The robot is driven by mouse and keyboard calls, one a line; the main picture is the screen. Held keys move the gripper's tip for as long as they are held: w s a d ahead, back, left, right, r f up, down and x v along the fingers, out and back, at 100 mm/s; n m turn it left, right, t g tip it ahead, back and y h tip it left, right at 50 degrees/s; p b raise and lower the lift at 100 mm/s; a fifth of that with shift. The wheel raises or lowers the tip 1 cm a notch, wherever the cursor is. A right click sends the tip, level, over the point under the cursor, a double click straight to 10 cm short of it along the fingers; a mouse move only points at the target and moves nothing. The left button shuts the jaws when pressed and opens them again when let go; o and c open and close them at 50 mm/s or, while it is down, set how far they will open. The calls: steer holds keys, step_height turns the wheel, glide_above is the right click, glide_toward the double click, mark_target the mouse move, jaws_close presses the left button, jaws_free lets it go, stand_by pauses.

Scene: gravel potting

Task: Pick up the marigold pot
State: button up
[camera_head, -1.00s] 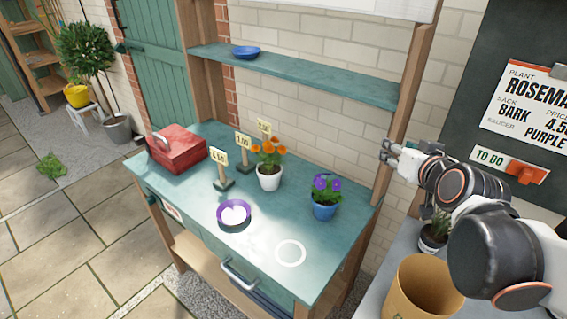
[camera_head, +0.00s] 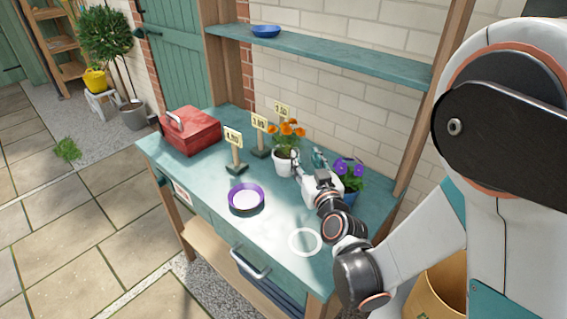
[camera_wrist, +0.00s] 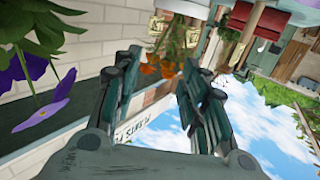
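The marigold pot (camera_head: 285,165) is a white pot with orange flowers, upright on the teal bench near the wall. In the wrist view its orange flowers (camera_wrist: 147,72) show beyond and between the fingers, and the picture is strongly tilted. My gripper (camera_head: 307,162) is just right of the pot, at about its height. Its fingers (camera_wrist: 160,62) are apart in the wrist view, with nothing held between them. I cannot tell whether a finger touches the pot.
A blue pot of purple pansies (camera_head: 348,172) stands close to the right, partly hidden by my gripper. Price signs (camera_head: 259,122) stand left of the marigold. A purple saucer (camera_head: 246,207) and a white ring (camera_head: 305,242) lie in front. A red toolbox (camera_head: 192,130) is at left.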

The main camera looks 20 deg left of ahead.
mark_target(287, 142)
steer(key=w+a+p, duration=0.1)
steer(key=w+a, duration=0.1)
steer(key=w+a+f+p, duration=0.1)
steer(key=p, duration=0.1)
steer(key=w+a+p, duration=0.1)
steer(key=w+a, duration=0.1)
steer(key=shift+w+a+f+p, duration=0.3)
steer(key=shift+w+a, duration=0.05)
steer(key=b+x, duration=0.1)
steer(key=x, duration=0.4)
steer(key=shift+a+f+b, duration=0.15)
steer(key=shift+f+b, duration=0.05)
steer(key=shift+b, duration=0.15)
steer(key=shift+w+a+r, duration=0.1)
steer(key=shift+w+a, duration=0.15)
steer(key=shift+w, duration=0.1)
jaws_close()
